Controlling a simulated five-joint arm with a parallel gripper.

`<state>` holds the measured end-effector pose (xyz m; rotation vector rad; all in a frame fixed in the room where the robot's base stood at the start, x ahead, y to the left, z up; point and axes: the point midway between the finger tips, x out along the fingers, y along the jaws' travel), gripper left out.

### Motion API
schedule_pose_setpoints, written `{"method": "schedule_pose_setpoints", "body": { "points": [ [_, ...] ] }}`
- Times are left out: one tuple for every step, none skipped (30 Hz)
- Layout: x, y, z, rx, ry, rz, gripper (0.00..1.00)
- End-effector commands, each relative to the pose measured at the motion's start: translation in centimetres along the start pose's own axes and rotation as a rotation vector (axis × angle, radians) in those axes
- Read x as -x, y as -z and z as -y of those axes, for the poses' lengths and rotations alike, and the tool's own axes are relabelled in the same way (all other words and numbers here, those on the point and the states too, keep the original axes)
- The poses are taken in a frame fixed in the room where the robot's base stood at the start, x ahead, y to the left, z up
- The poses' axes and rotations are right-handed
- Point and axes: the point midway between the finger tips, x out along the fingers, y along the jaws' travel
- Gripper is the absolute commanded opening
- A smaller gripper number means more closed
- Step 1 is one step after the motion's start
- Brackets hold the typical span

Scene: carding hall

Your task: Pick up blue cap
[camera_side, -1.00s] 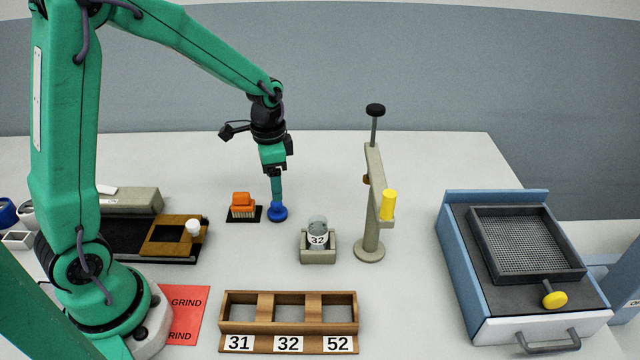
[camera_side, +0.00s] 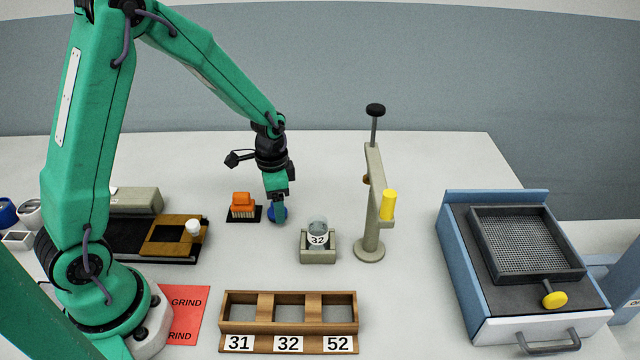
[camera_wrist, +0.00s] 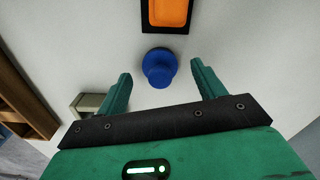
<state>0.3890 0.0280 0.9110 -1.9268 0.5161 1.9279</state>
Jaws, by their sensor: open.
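The blue cap (camera_side: 284,213) sits on the white table beside the orange brush, partly hidden behind my gripper in the side view. In the wrist view the blue cap (camera_wrist: 159,67) shows whole, with a wide rim and a narrower round knob. My gripper (camera_side: 276,212) points down at the cap with its fingers low, close to table height. In the wrist view my gripper (camera_wrist: 157,80) is open and empty-handed, one green finger to each side of the cap's place. The cap lies slightly beyond the fingertips there, with clear space at both sides.
The orange brush (camera_side: 242,206) on its black mat is close to the cap's left. A grey holder (camera_side: 318,256) with a jar marked 32 stands to the right, then a beige stand (camera_side: 370,249). A wooden rack (camera_side: 289,328) lies in front. The table behind the cap is clear.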

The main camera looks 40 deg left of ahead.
Motion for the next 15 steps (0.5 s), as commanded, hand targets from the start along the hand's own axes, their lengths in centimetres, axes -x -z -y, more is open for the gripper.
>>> {"method": "schedule_pose_setpoints", "body": {
  "points": [
    [-0.40, -0.05, -0.03, 0.000, -0.001, 0.002, 0.69],
    [-0.55, -0.04, -0.02, 0.000, -0.001, 0.001, 0.69],
    [-0.69, -0.02, -0.01, 0.000, 0.000, 0.000, 0.69],
    [-0.77, -0.02, -0.01, 0.000, 0.000, 0.000, 0.69],
    [-0.82, -0.01, -0.01, 0.000, 0.000, 0.000, 0.69],
    [-0.85, -0.01, 0.00, 0.000, 0.000, 0.000, 0.69],
    [-0.85, -0.01, 0.00, 0.000, 0.000, 0.000, 0.69],
    [-0.84, -0.01, 0.00, 0.000, 0.000, -0.001, 0.69],
    [-0.84, -0.01, 0.00, 0.000, 0.000, -0.001, 0.69],
    [-0.83, -0.01, 0.00, 0.000, 0.000, -0.001, 0.69],
    [-0.83, -0.01, 0.00, 0.000, 0.000, -0.001, 0.69],
    [-0.82, -0.01, 0.00, 0.000, 0.000, -0.001, 0.69],
    [-0.82, -0.01, 0.00, 0.000, 0.000, -0.001, 0.69],
    [-0.82, -0.01, 0.00, 0.000, 0.000, -0.001, 0.69],
    [-0.81, -0.01, 0.01, 0.000, 0.000, -0.001, 0.69]
  ]
}}
